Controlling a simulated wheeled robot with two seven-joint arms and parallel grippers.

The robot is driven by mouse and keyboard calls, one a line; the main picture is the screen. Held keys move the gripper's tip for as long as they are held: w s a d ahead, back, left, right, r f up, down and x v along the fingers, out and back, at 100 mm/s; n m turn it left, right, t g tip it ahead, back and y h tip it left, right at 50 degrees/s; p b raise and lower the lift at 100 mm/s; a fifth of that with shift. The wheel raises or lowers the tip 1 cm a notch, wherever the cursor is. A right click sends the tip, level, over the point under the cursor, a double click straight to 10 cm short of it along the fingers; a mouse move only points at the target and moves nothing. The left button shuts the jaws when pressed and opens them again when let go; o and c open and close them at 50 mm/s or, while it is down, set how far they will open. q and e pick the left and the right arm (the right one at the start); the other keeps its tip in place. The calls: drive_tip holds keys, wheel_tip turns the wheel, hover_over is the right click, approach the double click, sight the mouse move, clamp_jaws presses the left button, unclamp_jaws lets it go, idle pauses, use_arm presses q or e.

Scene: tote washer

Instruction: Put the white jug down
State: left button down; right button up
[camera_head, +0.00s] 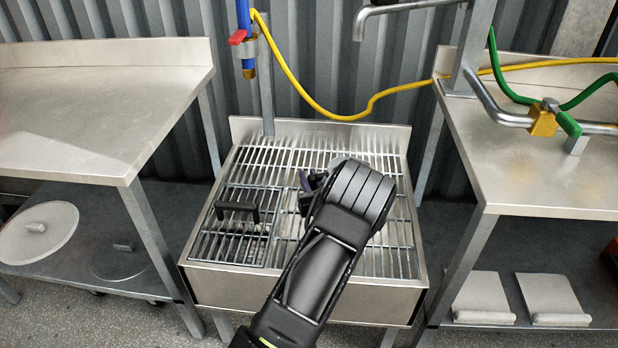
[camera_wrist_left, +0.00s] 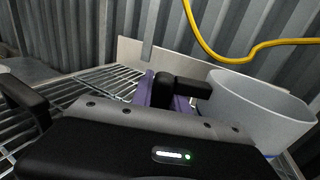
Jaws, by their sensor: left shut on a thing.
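The white jug (camera_wrist_left: 262,108) stands at the right of the left wrist view, its open rim up. In the head view only a pale sliver of it (camera_head: 346,162) shows behind my arm. My left gripper (camera_head: 308,188) is over the slatted metal grate (camera_head: 335,156) of the wash stand. In the left wrist view its purple-padded jaws (camera_wrist_left: 163,92) are shut at a black part beside the jug, which looks like its handle. The jug's base is hidden, so I cannot tell whether it touches the grate. My right gripper is not in view.
A black handle (camera_head: 237,211) sits on the grate's left section. Steel tables stand left (camera_head: 95,115) and right (camera_head: 545,160), their near tops clear. A yellow hose (camera_head: 330,112) and a blue pipe with a red valve (camera_head: 238,37) hang behind the grate.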

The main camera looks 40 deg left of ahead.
sight(313, 188)
use_arm(q)
drive_tip(key=shift+f, duration=0.15)
drive_tip(key=c, duration=1.2)
unclamp_jaws()
drive_tip(key=shift+p+v, duration=0.3)
drive_tip(key=shift+v, duration=3.6)
drive_tip(key=shift+f, duration=0.1)
